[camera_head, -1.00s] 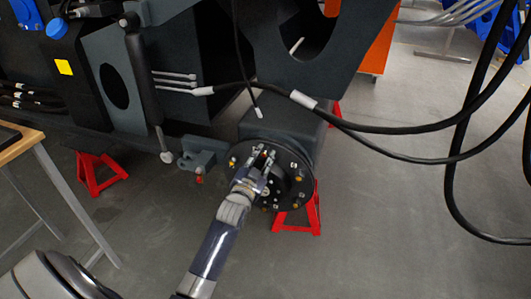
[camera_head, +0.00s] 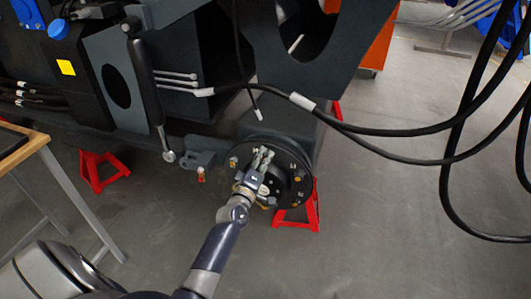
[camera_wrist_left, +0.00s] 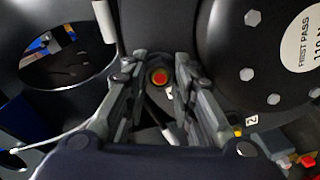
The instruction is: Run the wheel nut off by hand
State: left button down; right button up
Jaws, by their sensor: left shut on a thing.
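The round black wheel hub (camera_head: 303,168) faces me below the chassis, with several nuts and studs around its face. My left gripper (camera_head: 263,157) reaches the upper part of the hub face. My right gripper is not in view.
A red stand (camera_head: 298,213) is under the hub. Black hoses (camera_head: 400,130) hang at the right, and a thin cable (camera_head: 246,80) hangs just above the hub. A wood-topped table (camera_head: 25,150) stands at the left. The floor at the lower right is clear.

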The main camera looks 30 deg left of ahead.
pick_arm(q)
jog(key=n, duration=0.5)
jog(key=shift+s+d+f, duration=0.1)
jog(key=shift+f, duration=0.2)
jog(key=shift+n, duration=1.2)
jog(key=c, duration=1.2)
grip_release()
jog(key=shift+s+r, duration=0.1)
jog(key=shift+c, duration=0.2)
jog(key=shift+r, duration=0.1)
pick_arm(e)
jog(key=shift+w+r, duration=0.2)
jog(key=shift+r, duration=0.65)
pick_arm(q)
jog(key=shift+c, duration=1.1)
jog(key=shift+r, duration=0.1)
